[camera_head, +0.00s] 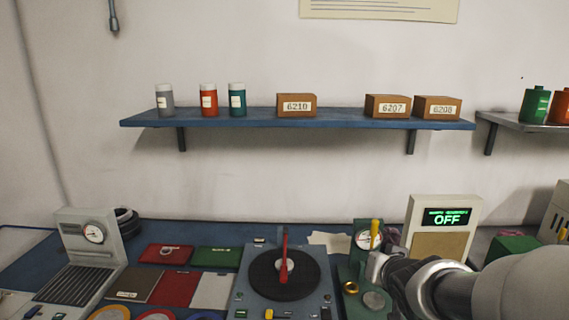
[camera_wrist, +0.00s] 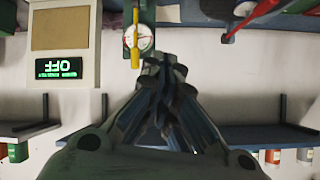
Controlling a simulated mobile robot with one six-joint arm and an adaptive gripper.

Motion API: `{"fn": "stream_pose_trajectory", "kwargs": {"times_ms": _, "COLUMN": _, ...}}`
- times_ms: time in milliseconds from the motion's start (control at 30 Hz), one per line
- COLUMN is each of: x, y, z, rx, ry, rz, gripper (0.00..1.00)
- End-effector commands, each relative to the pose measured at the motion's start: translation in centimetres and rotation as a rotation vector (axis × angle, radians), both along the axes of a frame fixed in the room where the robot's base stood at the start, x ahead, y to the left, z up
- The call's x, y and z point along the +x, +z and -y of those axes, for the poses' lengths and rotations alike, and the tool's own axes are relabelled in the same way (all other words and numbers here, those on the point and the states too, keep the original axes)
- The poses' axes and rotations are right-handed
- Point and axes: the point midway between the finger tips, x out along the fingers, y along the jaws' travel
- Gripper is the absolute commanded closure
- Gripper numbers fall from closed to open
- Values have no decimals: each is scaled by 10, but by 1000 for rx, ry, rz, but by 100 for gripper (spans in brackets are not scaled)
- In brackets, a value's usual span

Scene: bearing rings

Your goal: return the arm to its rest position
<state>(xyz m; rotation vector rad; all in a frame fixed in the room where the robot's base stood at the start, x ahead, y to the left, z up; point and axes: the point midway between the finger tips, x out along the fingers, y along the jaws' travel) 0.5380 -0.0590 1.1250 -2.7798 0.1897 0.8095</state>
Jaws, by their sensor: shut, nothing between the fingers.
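My gripper (camera_wrist: 165,65) shows in the wrist view with its dark fingers together and nothing between them. That view is upside down. In the head view my arm reaches in from the lower right, and its end is over the bench beside a green device with a round gauge (camera_head: 366,240) and a yellow lever (camera_head: 376,227). The fingers are hard to make out there. In the wrist view the gauge (camera_wrist: 145,38) and yellow lever (camera_wrist: 135,45) lie just beyond the fingertips; I cannot tell how wide the gap is.
A beige unit reading OFF (camera_head: 447,217) stands behind my arm. A turntable-like device with a red arm (camera_head: 285,265) is left of it. Trays (camera_head: 166,254) and a gauge stand (camera_head: 92,235) are farther left. A blue shelf (camera_head: 340,119) holds boxes and canisters above.

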Motion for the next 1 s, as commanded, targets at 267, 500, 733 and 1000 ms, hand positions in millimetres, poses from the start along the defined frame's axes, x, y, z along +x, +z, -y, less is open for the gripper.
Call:
{"fn": "stream_pose_trajectory", "kwargs": {"times_ms": 267, "x": -156, "y": 11, "z": -15, "rx": -134, "ry": 24, "rz": -312, "gripper": 100}}
{"fn": "stream_pose_trajectory", "kwargs": {"times_ms": 500, "x": -267, "y": -6, "z": -48, "rx": -137, "ry": 179, "rz": -530, "gripper": 100}}
{"fn": "stream_pose_trajectory", "kwargs": {"times_ms": 733, "x": -299, "y": -13, "z": -59, "rx": -132, "ry": 244, "rz": -593, "gripper": 100}}
{"fn": "stream_pose_trajectory", "kwargs": {"times_ms": 1000, "x": -299, "y": -13, "z": -59, "rx": -132, "ry": 244, "rz": -593, "gripper": 100}}
